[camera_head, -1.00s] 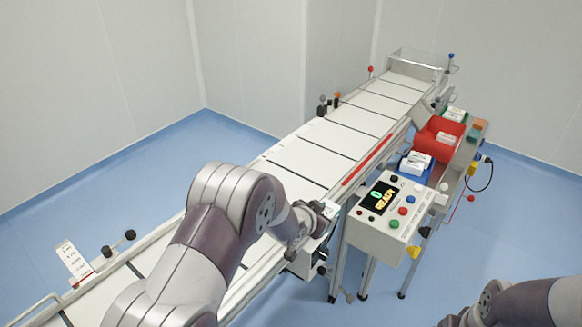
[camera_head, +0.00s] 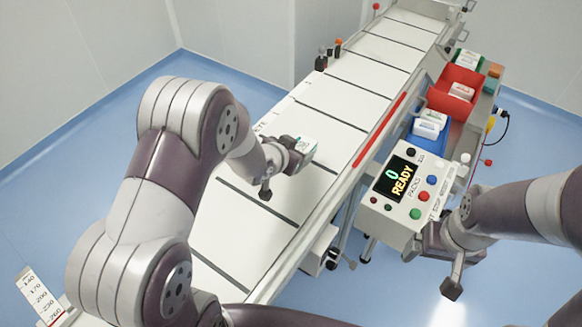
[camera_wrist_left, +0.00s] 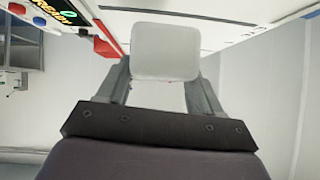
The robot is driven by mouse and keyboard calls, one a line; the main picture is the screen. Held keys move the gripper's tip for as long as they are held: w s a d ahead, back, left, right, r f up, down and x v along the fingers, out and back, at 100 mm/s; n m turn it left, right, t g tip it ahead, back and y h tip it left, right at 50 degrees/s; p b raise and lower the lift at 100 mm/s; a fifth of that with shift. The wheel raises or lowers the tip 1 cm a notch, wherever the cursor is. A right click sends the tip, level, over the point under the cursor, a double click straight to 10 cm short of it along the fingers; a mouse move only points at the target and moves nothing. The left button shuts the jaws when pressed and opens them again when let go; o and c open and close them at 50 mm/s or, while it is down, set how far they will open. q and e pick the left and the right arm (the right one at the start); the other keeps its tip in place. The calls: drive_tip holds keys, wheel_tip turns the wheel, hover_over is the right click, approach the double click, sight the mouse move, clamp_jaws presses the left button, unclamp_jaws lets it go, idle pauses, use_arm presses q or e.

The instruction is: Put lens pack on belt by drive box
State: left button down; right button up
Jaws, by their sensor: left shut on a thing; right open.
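A small white pack with a green mark (camera_head: 305,146) is between the fingers of my left gripper (camera_head: 289,158), which is shut on it. It is over the white conveyor belt (camera_head: 315,95); I cannot tell whether it touches the belt. In the left wrist view the pack (camera_wrist_left: 165,52) shows as a plain pale block between the fingers (camera_wrist_left: 160,85). A white box (camera_head: 319,251) is at the belt's right side; I cannot tell whether it is the drive box. My right gripper (camera_head: 444,262) is open, below the control panel.
The control panel (camera_head: 408,190) shows 0 and READY. Blue (camera_head: 426,142) and red (camera_head: 466,78) bins with white packs stand beyond it.

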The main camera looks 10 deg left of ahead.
use_arm(q)
drive_tip(key=shift+s+a+f, duration=0.15)
drive_tip(key=shift+s+f, duration=0.4)
drive_tip(key=shift+s+a+f, duration=0.15)
drive_tip(key=shift+s+f, duration=0.35)
drive_tip(key=shift+s, duration=0.05)
drive_tip(key=f, duration=0.3)
drive_tip(key=shift+s+d+f, duration=0.15)
drive_tip(key=shift+s+f, duration=0.1)
drive_tip(key=shift+f, duration=0.15)
drive_tip(key=shift+w+f, duration=0.1)
drive_tip(key=shift+f, duration=0.15)
drive_tip(key=shift+f, duration=0.15)
drive_tip(key=shift+c, duration=0.8)
unclamp_jaws()
drive_tip(key=shift+r, duration=0.2)
